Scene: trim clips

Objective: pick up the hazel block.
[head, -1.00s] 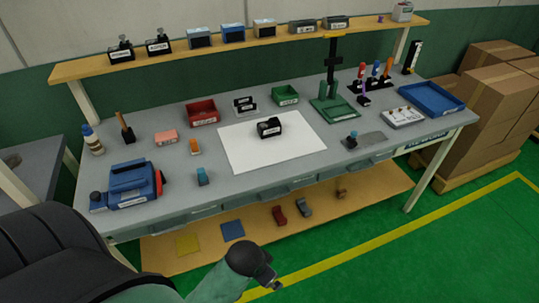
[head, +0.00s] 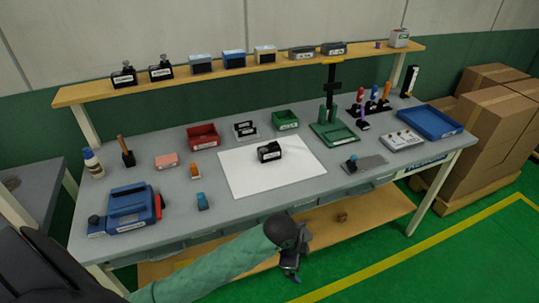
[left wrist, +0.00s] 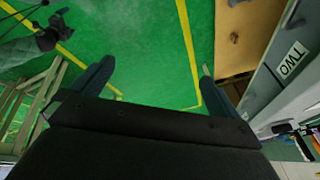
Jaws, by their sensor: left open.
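A small brown block (head: 342,217), the one that fits hazel, lies on the lower wooden shelf under the bench, towards its right. It also shows as a small dark brown shape on the shelf in the left wrist view (left wrist: 234,38). My left gripper (head: 291,266) is in front of the shelf, to the left of the block and apart from it. In the left wrist view its two blue-grey fingers (left wrist: 157,70) are spread with nothing between them. A dark gripper, apparently my right one (left wrist: 52,28), shows at the upper left of that view; its jaws are unclear.
The lower shelf (head: 385,207) lies under the grey bench top (head: 225,215) and its drawers. A bench leg (head: 432,193) stands right of the block. My left arm hides much of the shelf's left part. Green floor in front is clear; cardboard boxes (head: 485,135) stand right.

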